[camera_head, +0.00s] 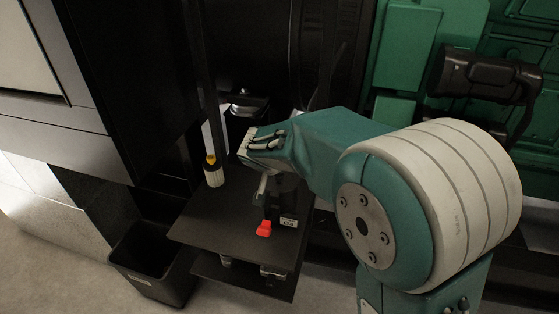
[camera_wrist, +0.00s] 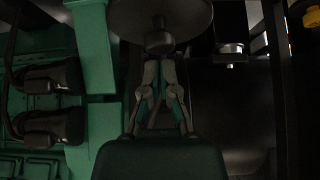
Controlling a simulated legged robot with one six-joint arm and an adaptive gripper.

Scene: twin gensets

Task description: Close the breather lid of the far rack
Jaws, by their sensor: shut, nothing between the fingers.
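In the wrist view my gripper (camera_wrist: 160,72) is shut and empty, its fingertips close together just below a dark round disc (camera_wrist: 160,16) with a knob-like centre. I cannot tell whether the tips touch it, or whether this disc is the breather lid. In the head view my teal and white arm reaches left over a dark rack shelf (camera_head: 205,222); the gripper end is small and dark there and hard to make out. No breather lid can be clearly identified in the head view.
A red piece (camera_head: 264,229) sits on the shelf near a small label (camera_head: 288,222). A white bottle with a yellow cap (camera_head: 213,174) stands at the shelf's back left. A dark bin (camera_head: 152,262) is on the floor at left. Green machinery (camera_head: 420,45) stands behind at right.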

